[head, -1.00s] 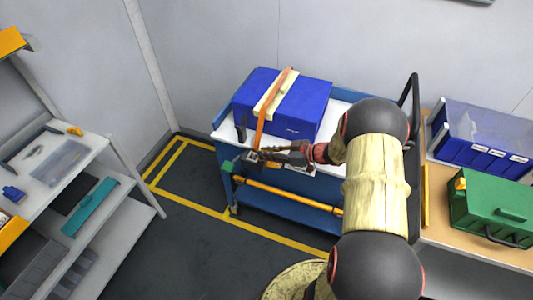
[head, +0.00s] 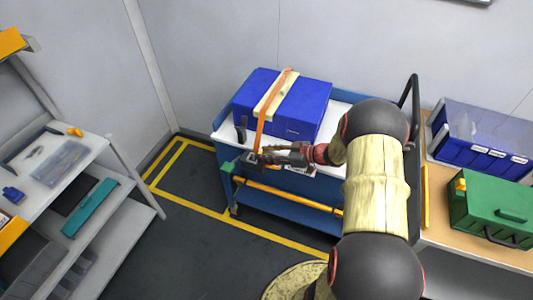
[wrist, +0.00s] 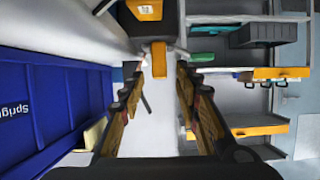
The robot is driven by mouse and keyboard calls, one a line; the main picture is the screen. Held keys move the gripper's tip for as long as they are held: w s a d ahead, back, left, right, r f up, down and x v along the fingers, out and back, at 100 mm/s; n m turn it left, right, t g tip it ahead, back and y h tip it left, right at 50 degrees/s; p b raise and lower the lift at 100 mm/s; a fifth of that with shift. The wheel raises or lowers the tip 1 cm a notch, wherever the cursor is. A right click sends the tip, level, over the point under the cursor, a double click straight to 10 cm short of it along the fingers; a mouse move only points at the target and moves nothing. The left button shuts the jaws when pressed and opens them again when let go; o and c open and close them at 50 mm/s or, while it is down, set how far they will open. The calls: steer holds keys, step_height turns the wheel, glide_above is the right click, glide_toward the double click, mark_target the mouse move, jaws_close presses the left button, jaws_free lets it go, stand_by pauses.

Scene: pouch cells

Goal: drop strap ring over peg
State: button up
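An orange strap (head: 262,120) runs over the blue box (head: 310,103), across a pale pad (head: 273,97), and down the box's front to the cart edge. My gripper (head: 256,158) is at the strap's lower end, by the cart's front left corner. In the wrist view its two fingers (wrist: 157,75) stand apart, with a short orange piece (wrist: 159,60) between their tips, not visibly clamped. I cannot make out the strap ring.
The box rests on the white top of a blue cart (head: 270,205) with a yellow bar. Grey shelving (head: 120,165) stands left, across a dark floor with yellow lines. A bench at right holds a blue bin (head: 475,150) and a green case (head: 490,205).

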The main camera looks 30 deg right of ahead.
steer(key=p+v, duration=0.2)
steer(key=v, duration=1)
steer(key=s+a+r+m+g+h, duration=0.15)
steer(key=a+r+g, duration=0.25)
steer(key=a+r, duration=0.4)
steer(key=s+a+r+g, duration=0.3)
steer(key=a+r, duration=0.3)
steer(key=a, duration=0.3)
steer(key=s+a+r+m+t+h, duration=0.1)
steer(key=s+a+r+m+h, duration=0.2)
steer(key=s+r, duration=0.2)
steer(key=s+a+r+m+h, duration=0.3)
steer(key=s+r, duration=0.3)
steer(key=s, duration=0.3)
steer(key=shift+s+a+r+t+h, duration=0.2)
steer(key=shift+s+t+h, duration=0.05)
steer(key=shift+t+h, duration=0.2)
